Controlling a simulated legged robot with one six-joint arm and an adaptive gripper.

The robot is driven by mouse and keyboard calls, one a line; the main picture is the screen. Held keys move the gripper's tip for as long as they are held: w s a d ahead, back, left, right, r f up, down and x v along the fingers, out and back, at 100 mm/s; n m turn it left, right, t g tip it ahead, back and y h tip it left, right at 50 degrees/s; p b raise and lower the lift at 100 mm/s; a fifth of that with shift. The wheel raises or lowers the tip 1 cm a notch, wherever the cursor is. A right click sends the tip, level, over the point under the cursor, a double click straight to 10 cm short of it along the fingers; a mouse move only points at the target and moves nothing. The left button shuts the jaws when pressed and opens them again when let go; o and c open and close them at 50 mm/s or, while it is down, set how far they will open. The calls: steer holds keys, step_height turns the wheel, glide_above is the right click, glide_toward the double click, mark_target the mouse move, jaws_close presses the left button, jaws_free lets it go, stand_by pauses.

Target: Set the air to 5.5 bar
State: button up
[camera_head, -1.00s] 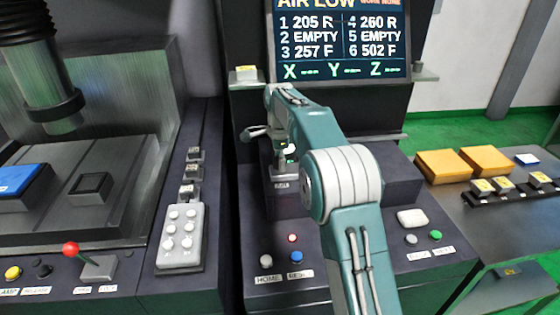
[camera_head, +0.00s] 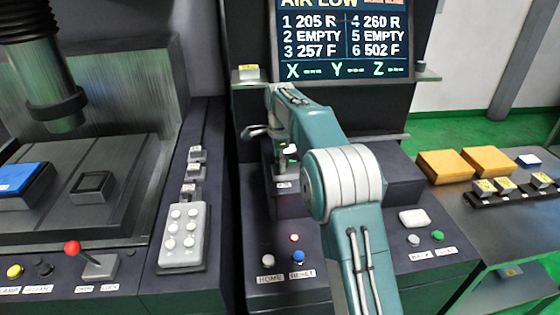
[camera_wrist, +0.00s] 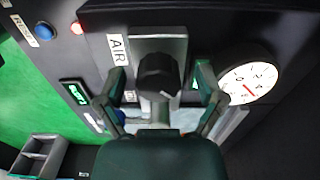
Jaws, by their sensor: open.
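The black air knob (camera_wrist: 157,76) sits on a grey plate beside the AIR label (camera_wrist: 117,48) in the wrist view. My gripper (camera_wrist: 161,84) is open, with one finger on each side of the knob. I see gaps between fingers and knob; depth is hard to judge. The round white pressure gauge (camera_wrist: 249,82) is right of the knob. It has a short red needle, but its value is too small to read surely. The screen (camera_head: 342,42) reads AIR LOW in the head view. There my arm largely hides the gripper and knob area.
The console carries a blue RESET button (camera_head: 298,257) and a white HOME button (camera_head: 268,259). A grey keypad (camera_head: 182,237) and a red-knobbed lever (camera_head: 73,248) are left. Orange blocks (camera_head: 444,166) lie on the right-hand table. Green floor shows beyond.

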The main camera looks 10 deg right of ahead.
step_height(320, 180, up, 12)
stand_by(0.6)
steer(key=s+d+r+n+t, duration=0.2)
steer(key=s+r+n, duration=0.25)
steer(key=s, duration=0.45)
steer(key=s+d+r+n+t, duration=0.15)
steer(key=s+r+n, duration=0.3)
steer(key=s, duration=0.45)
steer(key=s+d+f+n+t, duration=0.1)
steer(key=s+f+n, duration=0.3)
steer(key=s, duration=0.7)
steer(key=s+d+f+n+t, duration=0.1)
steer(key=s+f+n, duration=0.3)
steer(key=s+f, duration=0.5)
steer(key=shift+s+n, duration=0.3)
steer(key=shift+s, duration=0.85)
